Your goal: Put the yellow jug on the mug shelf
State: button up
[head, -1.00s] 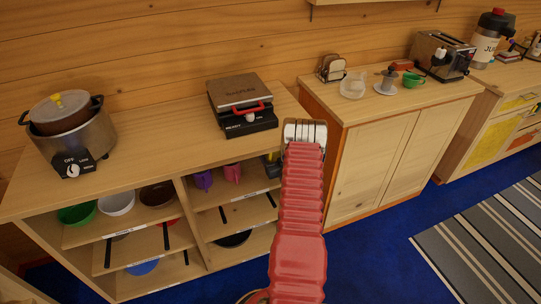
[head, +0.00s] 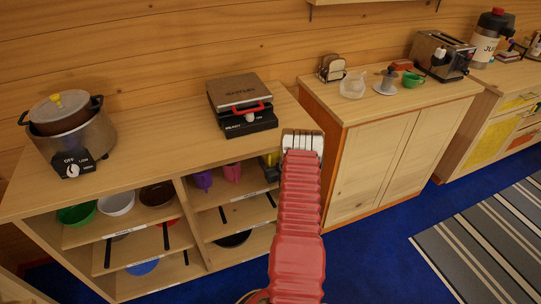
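A purple mug (head: 203,180) and a magenta mug (head: 232,172) stand on the upper right shelf (head: 210,200) of the open cabinet, which has a label on its front edge. A small yellowish patch (head: 272,158) shows at the right end of that shelf, beside my gripper; I cannot tell whether it is the yellow jug. My gripper (head: 303,138) is at the right end of the cabinet, seen from behind. My red arm hides what lies in front of it. Its fingertips are not clear, so I cannot tell whether it is open or holds something.
A pot cooker (head: 72,135) and a press grill (head: 242,105) stand on the cabinet top. Bowls (head: 117,202) fill the left shelf. A closed cupboard (head: 375,165) is at right, with a clear container (head: 353,86), green cup (head: 413,79) and toaster (head: 442,55) on top.

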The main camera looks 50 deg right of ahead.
jog(key=o, duration=1.5)
jog(key=shift+f, duration=0.1)
jog(key=v, duration=1.2)
